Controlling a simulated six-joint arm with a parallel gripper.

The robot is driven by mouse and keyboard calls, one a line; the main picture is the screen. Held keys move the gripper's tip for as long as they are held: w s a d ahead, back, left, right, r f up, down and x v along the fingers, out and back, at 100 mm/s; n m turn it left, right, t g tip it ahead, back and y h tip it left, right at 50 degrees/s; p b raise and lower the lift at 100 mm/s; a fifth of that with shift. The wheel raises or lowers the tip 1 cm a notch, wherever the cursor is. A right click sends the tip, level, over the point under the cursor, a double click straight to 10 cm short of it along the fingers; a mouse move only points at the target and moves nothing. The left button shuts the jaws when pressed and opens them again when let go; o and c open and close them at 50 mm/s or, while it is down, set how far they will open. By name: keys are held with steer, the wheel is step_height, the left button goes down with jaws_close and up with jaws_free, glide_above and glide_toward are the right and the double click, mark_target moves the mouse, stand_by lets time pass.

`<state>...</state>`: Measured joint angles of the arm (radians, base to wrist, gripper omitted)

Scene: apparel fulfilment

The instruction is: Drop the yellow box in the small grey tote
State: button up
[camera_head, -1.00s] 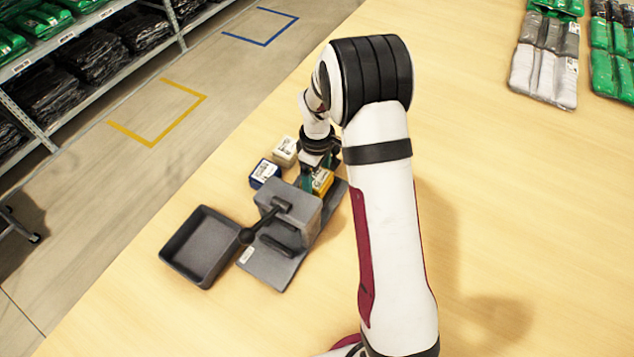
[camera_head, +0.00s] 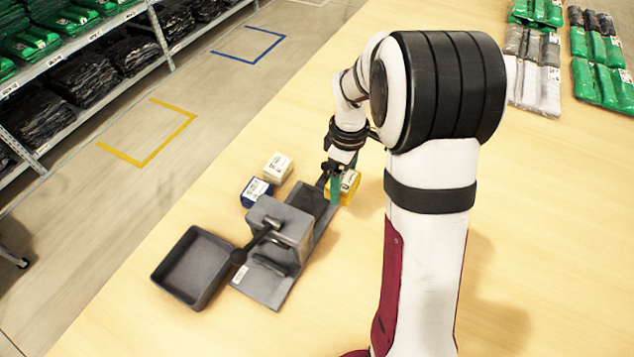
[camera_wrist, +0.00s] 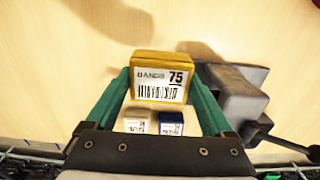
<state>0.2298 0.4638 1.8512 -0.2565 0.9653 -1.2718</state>
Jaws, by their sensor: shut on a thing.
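The yellow box (camera_head: 349,187), with a white barcode label, is between the green fingers of my gripper (camera_head: 336,184). The small grey tote (camera_head: 166,279) stands on the table left of the machine. Its visible inside looks empty. How high the box is above the table is hard to tell.
A grey machine (camera_head: 262,287) with a black-knobbed lever (camera_head: 240,256) stands between my gripper and the tote. A blue box (camera_head: 257,191) and a cream box (camera_head: 277,168) sit beside it. Packed garments (camera_head: 540,85) lie at the far right. The table's left edge is near the tote.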

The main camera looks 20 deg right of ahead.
steer(key=a+r+m, duration=0.1)
steer(key=r, duration=0.2)
steer(key=s+r+m, duration=0.1)
steer(key=r, duration=0.2)
steer(key=a+r+m, duration=0.1)
steer(key=r+m, duration=0.1)
steer(key=r, duration=0.1)
steer(key=shift+s+a+r, duration=0.2)
steer(key=shift+s+a, duration=0.05)
steer(key=shift+a, duration=0.1)
steer(key=a+r+m, duration=0.2)
steer(key=a+r, duration=0.2)
steer(key=a, duration=0.5)
steer(key=shift+s+a+f+n, duration=0.4)
steer(key=shift+a+f+n, duration=2.1)
steer(key=shift+a+f, duration=0.95)
steer(key=shift+s+a+f+n, duration=0.35)
steer(key=shift+a+f+n, duration=2.35)
steer(key=shift+a, duration=1.4)
steer(key=shift+s+a+f+n, duration=0.4)
steer(key=shift+a+f+n, duration=1.9)
steer(key=shift+a+f, duration=1.25)
steer(key=shift+a+r, duration=0.15)
steer(key=shift+r, duration=0.1)
